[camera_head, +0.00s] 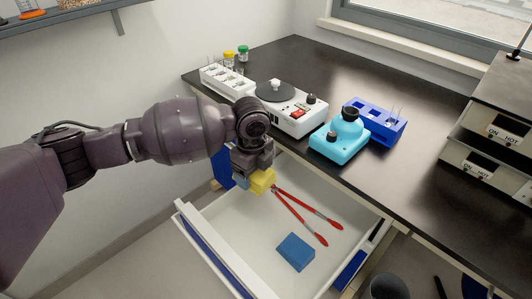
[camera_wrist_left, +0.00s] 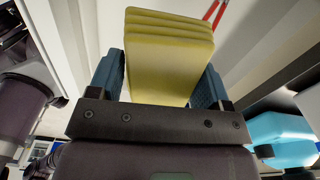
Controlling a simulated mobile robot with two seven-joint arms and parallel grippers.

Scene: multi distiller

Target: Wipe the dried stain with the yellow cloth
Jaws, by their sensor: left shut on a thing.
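The yellow cloth (camera_head: 263,181) is a folded, layered block held in my left gripper (camera_head: 252,180), above the open white drawer. In the left wrist view the cloth (camera_wrist_left: 168,55) fills the space between the two blue fingers of my left gripper (camera_wrist_left: 163,85), which are shut on it. The dried stain does not show in either view. My right gripper is not in view.
The open drawer (camera_head: 228,231) holds red tongs (camera_head: 299,213) and a blue block (camera_head: 296,252). On the black counter (camera_head: 424,160) stand a white hotplate device (camera_head: 290,110), a cyan device (camera_head: 340,135), a blue rack (camera_head: 376,122) and a white rack (camera_head: 228,82).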

